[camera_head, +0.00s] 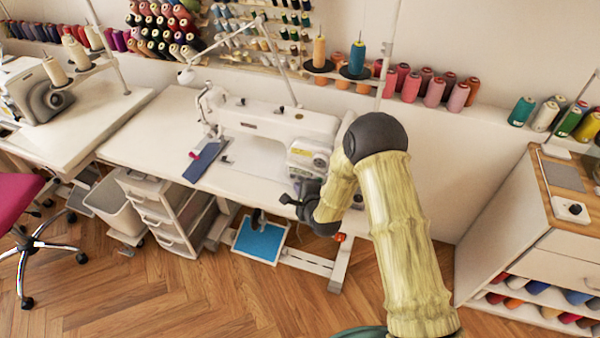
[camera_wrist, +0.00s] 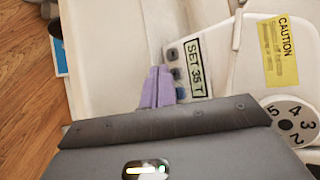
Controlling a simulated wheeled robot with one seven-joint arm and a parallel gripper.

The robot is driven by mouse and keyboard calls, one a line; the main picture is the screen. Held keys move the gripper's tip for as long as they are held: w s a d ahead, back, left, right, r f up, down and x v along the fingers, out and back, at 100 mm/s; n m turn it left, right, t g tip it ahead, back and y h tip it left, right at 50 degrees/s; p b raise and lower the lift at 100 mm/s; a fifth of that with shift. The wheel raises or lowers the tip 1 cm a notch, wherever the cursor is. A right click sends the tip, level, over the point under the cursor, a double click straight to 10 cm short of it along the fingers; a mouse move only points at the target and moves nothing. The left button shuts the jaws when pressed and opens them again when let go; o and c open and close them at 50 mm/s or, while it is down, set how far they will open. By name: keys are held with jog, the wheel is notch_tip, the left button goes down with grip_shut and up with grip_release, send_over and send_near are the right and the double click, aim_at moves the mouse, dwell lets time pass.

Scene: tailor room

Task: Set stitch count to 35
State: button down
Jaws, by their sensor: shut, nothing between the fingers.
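The white sewing machine (camera_head: 290,123) stands on the white table in the middle of the head view. In the wrist view, its small display (camera_wrist: 193,67) shows dark characters that read like "SET 35 T", turned sideways. A row of small dark buttons (camera_wrist: 172,54) lies beside the display. My gripper (camera_wrist: 158,72) is shut and empty, its purple fingertips close to the buttons; part of the button panel is hidden behind them, and I cannot tell whether they touch it. In the head view my gripper (camera_head: 292,200) is at the right end of the machine.
A numbered dial (camera_wrist: 292,122) and a yellow caution label (camera_wrist: 282,50) are to the right of the display. Blue fabric with a red piece (camera_head: 205,160) lies on the table's left part. A blue pedal (camera_head: 260,240) is below the table.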

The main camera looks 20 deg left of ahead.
aim_at(294, 209)
jog(key=shift+s+a+b, duration=0.2)
jog(key=shift+s+b, duration=0.1)
jog(key=shift+s, duration=2.5)
jog(key=shift+w+d+r, duration=0.1)
jog(key=shift+d+r, duration=0.05)
jog(key=shift+r, duration=0.1)
jog(key=s+d+r+n+g+h+p, duration=0.25)
jog(key=d+r+n+h+p, duration=0.5)
jog(key=d+r, duration=1)
jog(key=s+d+r+n+g+p, duration=0.1)
jog(key=s+d+r+n+g, duration=0.1)
jog(key=s+d, duration=0.5)
jog(key=s+d+r+n+g+p, duration=0.1)
jog(key=s+d+r+n+g, duration=0.2)
jog(key=s+d+r+n, duration=0.2)
notch_tip(294, 209, up, 2)
jog(key=s+d, duration=0.2)
jog(key=d, duration=0.1)
jog(key=shift+s, duration=0.35)
